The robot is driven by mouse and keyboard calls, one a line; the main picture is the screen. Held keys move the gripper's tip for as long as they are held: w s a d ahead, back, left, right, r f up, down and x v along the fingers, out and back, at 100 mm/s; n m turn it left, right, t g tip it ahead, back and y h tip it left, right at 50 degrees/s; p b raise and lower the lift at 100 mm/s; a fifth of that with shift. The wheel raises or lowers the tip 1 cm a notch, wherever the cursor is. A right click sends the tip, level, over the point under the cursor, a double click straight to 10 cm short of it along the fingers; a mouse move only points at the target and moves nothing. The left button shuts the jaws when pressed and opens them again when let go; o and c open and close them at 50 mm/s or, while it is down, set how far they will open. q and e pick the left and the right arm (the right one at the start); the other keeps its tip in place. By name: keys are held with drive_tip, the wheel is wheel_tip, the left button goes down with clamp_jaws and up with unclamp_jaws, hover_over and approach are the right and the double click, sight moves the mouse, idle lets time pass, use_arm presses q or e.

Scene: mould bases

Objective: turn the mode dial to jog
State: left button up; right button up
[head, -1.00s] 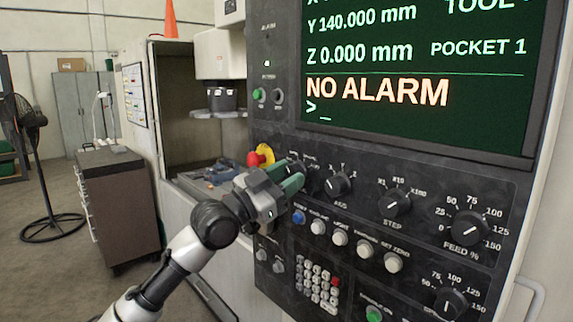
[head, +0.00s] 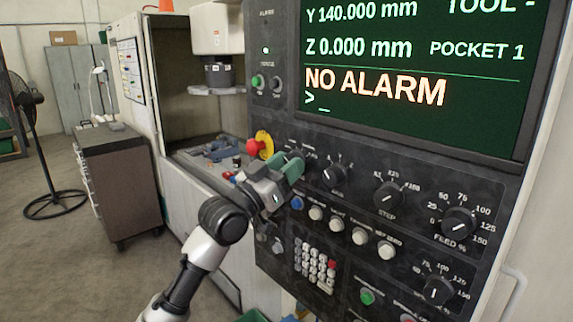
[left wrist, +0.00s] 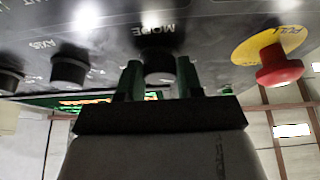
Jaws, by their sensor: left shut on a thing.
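The mode dial (left wrist: 159,66) is a dark round knob under the label MODE in the left wrist view. My left gripper (left wrist: 158,82) has its two green fingers on either side of the dial, shut on it. In the head view my left gripper (head: 291,168) reaches the panel just right of the red emergency stop, and its fingers and body hide the dial and most of its markings. Which mode the dial points to cannot be read. My right gripper is not in view.
The red emergency stop (head: 260,146) on its yellow plate sits close left of the gripper. The axis dial (head: 333,174), step dial (head: 388,196) and feed dial (head: 459,223) are to the right. A row of buttons, with a blue one (head: 297,203), lies just below.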

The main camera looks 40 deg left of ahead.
use_arm(q)
drive_tip(key=o, duration=0.9)
drive_tip(key=shift+b+v, duration=3.35)
drive_tip(key=shift+v, duration=2.05)
drive_tip(key=shift+r, duration=0.1)
